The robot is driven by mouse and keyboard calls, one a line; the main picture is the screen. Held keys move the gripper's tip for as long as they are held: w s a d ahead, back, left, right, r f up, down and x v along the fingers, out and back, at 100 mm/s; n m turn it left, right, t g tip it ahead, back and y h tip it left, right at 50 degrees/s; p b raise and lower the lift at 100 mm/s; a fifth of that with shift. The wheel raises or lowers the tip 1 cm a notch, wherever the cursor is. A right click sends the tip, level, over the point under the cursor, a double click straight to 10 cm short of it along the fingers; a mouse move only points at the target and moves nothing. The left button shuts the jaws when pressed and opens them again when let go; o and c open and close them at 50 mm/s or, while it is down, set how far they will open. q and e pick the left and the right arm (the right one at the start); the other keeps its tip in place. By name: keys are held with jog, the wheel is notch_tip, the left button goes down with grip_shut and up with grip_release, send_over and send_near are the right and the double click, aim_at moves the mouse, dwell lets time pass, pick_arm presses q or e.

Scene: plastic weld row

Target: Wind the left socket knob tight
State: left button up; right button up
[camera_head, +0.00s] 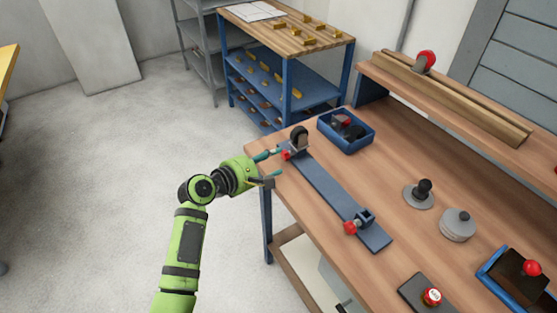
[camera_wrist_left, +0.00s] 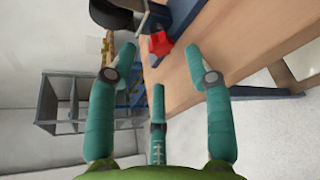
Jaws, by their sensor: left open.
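The left socket knob (camera_head: 285,155) is red and sits on the side of the left socket, at the far left end of the blue-grey rail (camera_head: 326,192). A black round part (camera_head: 299,137) stands upright at that socket. My left gripper (camera_head: 276,167) is open, just off the table's left edge beside the knob. In the left wrist view the red knob (camera_wrist_left: 160,44) shows ahead of and between the spread teal fingers (camera_wrist_left: 161,62), with no visible contact. A second red knob (camera_head: 350,227) is at the rail's near end. My right gripper is out of view.
A blue bin (camera_head: 346,131) with dark and red parts stands behind the rail. Grey round pieces (camera_head: 457,225) and a red button box (camera_head: 431,297) are to the right. A raised wooden shelf (camera_head: 450,96) runs along the back. The floor left of the table is clear.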

aim_at(284, 157)
pick_arm(q)
jog(key=x, duration=0.2)
jog(key=shift+w+d+f, duration=0.1)
jog(key=shift+w+d, duration=0.15)
jog(key=shift+w+d+f, duration=0.1)
jog(key=shift+w+d, duration=0.1)
jog(key=shift+d, duration=0.05)
jog(key=shift+w+d+f, duration=0.1)
jog(key=shift+w+d, duration=0.05)
jog(key=shift+w, duration=0.05)
grip_shut()
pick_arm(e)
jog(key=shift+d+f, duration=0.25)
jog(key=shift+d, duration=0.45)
